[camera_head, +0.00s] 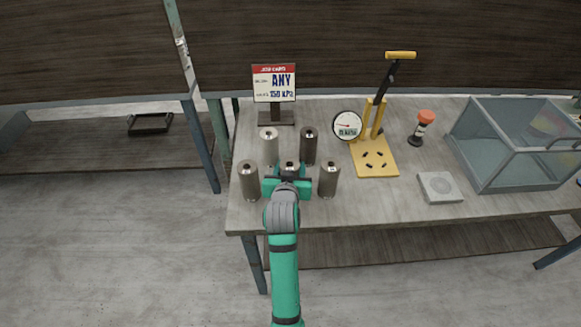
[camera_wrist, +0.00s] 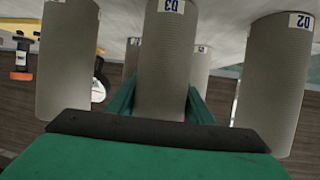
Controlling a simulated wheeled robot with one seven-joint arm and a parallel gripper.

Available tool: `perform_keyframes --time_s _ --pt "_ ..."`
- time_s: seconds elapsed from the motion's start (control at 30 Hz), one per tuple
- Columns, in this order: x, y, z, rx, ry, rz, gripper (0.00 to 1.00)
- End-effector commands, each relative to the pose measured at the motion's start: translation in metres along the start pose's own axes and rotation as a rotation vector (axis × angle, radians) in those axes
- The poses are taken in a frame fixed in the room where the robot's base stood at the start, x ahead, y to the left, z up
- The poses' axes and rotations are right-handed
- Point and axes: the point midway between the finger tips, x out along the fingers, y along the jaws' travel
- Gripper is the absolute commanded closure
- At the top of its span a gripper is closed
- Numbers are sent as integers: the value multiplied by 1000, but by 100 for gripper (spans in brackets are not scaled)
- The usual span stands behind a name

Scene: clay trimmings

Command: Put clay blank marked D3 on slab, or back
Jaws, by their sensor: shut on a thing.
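The clay blank marked D3 (camera_wrist: 165,65) is a grey-brown cylinder with a white label, in the middle of the wrist view. My gripper (camera_head: 288,184) is shut on it, with a green finger on each side. In the head view only its top (camera_head: 290,165) shows above my gripper. I cannot tell whether its base touches the table. A blank marked D2 (camera_wrist: 276,75) stands beside it, and another blank (camera_wrist: 68,60) stands on its other side. The slab (camera_head: 440,187), a pale grey square with a round mark, lies toward the right of the table.
Other blanks stand close around my gripper: front left (camera_head: 248,182), front right (camera_head: 328,182), back left (camera_head: 268,148) and back right (camera_head: 309,148). A job card (camera_head: 274,84) reads ANY, 150 kPa. A yellow press (camera_head: 375,160) with a gauge (camera_head: 347,126), an orange-topped tool (camera_head: 422,125) and a glass box (camera_head: 520,150) stand rightward.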

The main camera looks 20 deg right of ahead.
Motion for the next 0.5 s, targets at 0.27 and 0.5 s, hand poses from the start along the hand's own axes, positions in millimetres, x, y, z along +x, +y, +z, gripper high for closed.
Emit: perform_keyframes --time_s 0.27,0.5 --pt "1 0 2 0 0 0 35" --pt "0 0 0 0 1 0 35"
